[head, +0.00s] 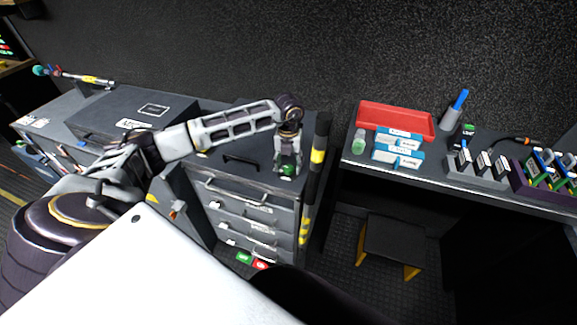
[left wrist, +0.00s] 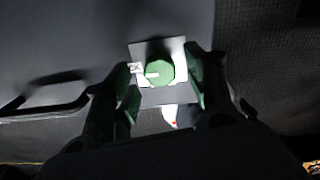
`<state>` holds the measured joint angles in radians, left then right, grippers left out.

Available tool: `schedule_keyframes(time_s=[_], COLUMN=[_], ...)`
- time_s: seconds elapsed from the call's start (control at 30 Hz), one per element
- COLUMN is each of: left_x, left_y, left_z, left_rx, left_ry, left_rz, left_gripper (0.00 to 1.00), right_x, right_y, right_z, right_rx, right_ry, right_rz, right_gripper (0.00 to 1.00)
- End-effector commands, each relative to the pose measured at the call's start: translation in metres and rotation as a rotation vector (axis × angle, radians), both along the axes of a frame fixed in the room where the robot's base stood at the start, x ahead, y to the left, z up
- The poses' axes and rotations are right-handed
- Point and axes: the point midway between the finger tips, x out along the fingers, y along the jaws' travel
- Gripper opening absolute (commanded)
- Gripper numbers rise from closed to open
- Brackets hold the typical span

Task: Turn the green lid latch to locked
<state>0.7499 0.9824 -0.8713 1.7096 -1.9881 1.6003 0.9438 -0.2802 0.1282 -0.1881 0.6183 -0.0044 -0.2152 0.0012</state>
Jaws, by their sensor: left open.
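The green lid latch (left wrist: 159,72) is a round knob with a white mark, set on a small grey plate (left wrist: 147,50) in the left wrist view. In the head view the latch (head: 287,169) shows as a green spot at the right end of the dark cabinet's top. My left gripper (head: 287,172) points down over it. In the left wrist view its two green-tipped fingers (left wrist: 165,85) stand apart on either side of the latch. I cannot tell whether either finger touches it. My right gripper is not in view.
A black handle (head: 241,159) lies left of the latch on the lid. A black case (head: 133,116) sits further left. A yellow-and-black post (head: 314,170) stands close on the right. Beyond a gap is a desk with a red tray (head: 396,117).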

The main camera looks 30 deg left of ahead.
Motion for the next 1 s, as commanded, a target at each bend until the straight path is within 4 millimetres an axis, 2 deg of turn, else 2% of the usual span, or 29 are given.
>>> schedule_keyframes(time_s=[0.6,0.8,1.0], left_x=[0.001,0.0,0.0], left_y=[0.001,0.0,0.0], left_z=[0.087,0.103,0.107], left_rx=[0.001,0.002,0.001], left_ry=[-0.003,-0.001,-0.002], left_rz=[-0.001,-0.001,-0.001], left_gripper=[0.55,0.55,0.55], right_x=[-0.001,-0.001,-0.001], right_y=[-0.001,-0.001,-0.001], right_z=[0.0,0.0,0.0], right_rx=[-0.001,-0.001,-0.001], right_ry=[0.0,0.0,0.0], right_rz=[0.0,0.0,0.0], right_gripper=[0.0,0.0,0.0])
